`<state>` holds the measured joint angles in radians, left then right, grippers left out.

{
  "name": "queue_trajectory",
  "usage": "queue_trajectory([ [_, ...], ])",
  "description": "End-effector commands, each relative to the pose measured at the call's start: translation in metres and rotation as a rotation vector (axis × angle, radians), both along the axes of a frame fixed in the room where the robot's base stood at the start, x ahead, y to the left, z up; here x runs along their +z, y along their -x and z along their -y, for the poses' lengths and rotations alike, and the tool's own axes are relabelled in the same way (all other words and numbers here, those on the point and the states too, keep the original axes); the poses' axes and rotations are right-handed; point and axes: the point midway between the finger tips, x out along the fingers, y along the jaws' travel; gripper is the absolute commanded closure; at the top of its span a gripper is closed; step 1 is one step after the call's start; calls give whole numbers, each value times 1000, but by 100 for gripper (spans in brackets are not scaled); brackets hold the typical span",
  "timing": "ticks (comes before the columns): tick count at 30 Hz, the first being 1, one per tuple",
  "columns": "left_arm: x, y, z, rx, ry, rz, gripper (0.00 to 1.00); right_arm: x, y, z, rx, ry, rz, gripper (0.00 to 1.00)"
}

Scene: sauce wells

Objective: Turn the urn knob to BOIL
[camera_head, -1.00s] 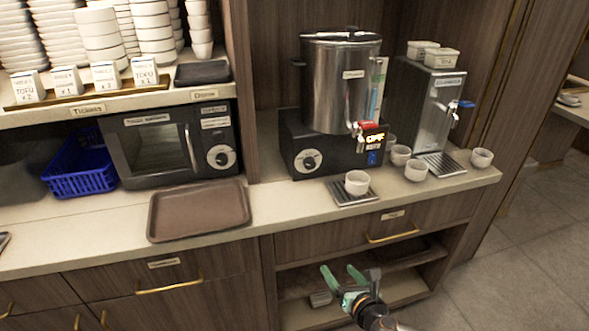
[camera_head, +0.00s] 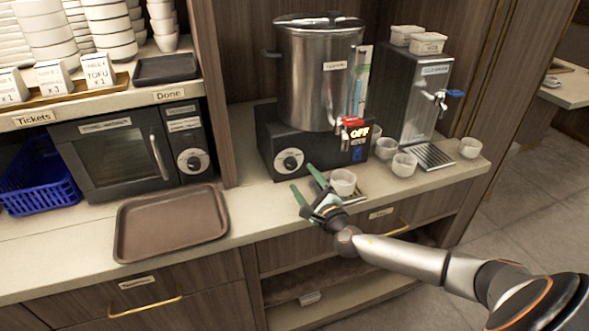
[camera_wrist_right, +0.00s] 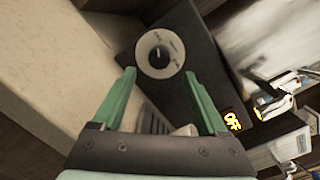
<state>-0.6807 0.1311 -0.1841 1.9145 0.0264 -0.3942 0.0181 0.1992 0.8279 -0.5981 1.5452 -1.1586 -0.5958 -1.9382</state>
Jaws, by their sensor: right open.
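The urn (camera_head: 318,75) is a tall steel cylinder on a black base on the counter. Its knob (camera_head: 289,161) is a dark dial on a round white plate at the left of the base front. The lit display (camera_head: 361,131) beside the red tap reads OFF. My right gripper (camera_head: 304,183) is open and empty, just in front of and below the knob, apart from it. In the right wrist view the knob (camera_wrist_right: 159,54) shows beyond and between the open green fingers (camera_wrist_right: 160,90). My left gripper is not in view.
A white cup (camera_head: 343,182) on a small drip tray stands right beside my right gripper. More cups (camera_head: 404,164) stand near the water dispenser (camera_head: 412,95). A brown tray (camera_head: 170,224) lies at left before the microwave (camera_head: 112,155). The counter between tray and urn is clear.

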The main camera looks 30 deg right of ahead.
Motion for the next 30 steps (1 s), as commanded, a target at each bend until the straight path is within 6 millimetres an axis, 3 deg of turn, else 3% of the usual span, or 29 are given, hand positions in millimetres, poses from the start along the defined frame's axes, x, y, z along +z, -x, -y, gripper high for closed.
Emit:
queue_trajectory([
  [3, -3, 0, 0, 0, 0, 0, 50, 0, -22, 3, -1, -2, 2, 24],
  [9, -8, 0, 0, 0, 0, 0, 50, -1, -48, 7, 0, -2, 0, 24],
  [15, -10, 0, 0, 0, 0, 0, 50, -1, -60, 9, 1, -2, -1, 24],
  [24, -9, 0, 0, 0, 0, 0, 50, 0, -61, 9, 1, -2, -1, 24],
  [30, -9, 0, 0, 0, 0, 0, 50, 0, -61, 9, 1, -2, -1, 46],
])
